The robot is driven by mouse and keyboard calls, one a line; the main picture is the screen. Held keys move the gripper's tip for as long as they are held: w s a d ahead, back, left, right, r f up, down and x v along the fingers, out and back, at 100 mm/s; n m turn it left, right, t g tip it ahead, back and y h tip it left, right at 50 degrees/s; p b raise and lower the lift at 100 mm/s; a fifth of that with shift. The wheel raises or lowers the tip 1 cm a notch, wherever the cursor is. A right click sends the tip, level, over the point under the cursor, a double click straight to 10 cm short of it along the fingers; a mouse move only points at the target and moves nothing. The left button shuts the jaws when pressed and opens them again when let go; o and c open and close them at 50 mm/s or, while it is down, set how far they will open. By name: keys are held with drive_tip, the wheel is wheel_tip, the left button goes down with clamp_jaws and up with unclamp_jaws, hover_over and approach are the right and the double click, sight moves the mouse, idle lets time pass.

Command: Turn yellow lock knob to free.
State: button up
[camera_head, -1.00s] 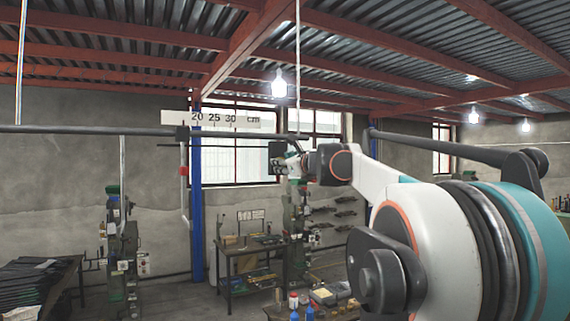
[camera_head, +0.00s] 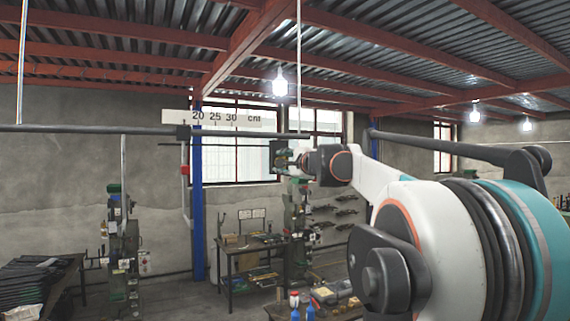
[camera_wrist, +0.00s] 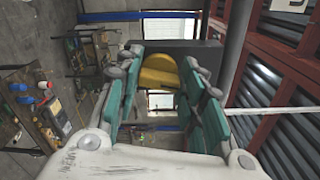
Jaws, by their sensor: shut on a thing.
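The yellow lock knob (camera_wrist: 158,70) shows in the wrist view as a rounded piece with a raised bar, in front of a dark box (camera_wrist: 200,48). My gripper (camera_wrist: 163,66) has its two teal-padded fingers on either side of the knob and is shut on it. The fingertips cover the knob's edges. In the head view my gripper (camera_head: 288,160) is at the dark box (camera_head: 275,150), high up near the window. The knob itself is hidden or too small to tell there.
A long grey bar (camera_head: 90,129) with a centimetre scale (camera_head: 225,118) runs at the left of the box. A green press (camera_head: 296,225) stands below my gripper. A workbench (camera_head: 250,248) with tools and another press (camera_head: 120,240) are further left.

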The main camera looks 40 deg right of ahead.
drive_tip(key=shift+f+n, duration=0.1)
drive_tip(key=shift+n, duration=1.1)
drive_tip(key=shift+o, duration=0.2)
drive_tip(key=shift+n, duration=0.3)
drive_tip(key=o, duration=1)
drive_tip(key=shift+o, duration=0.2)
drive_tip(key=shift+s, duration=0.15)
drive_tip(key=v, duration=0.7)
drive_tip(key=shift+s, duration=0.15)
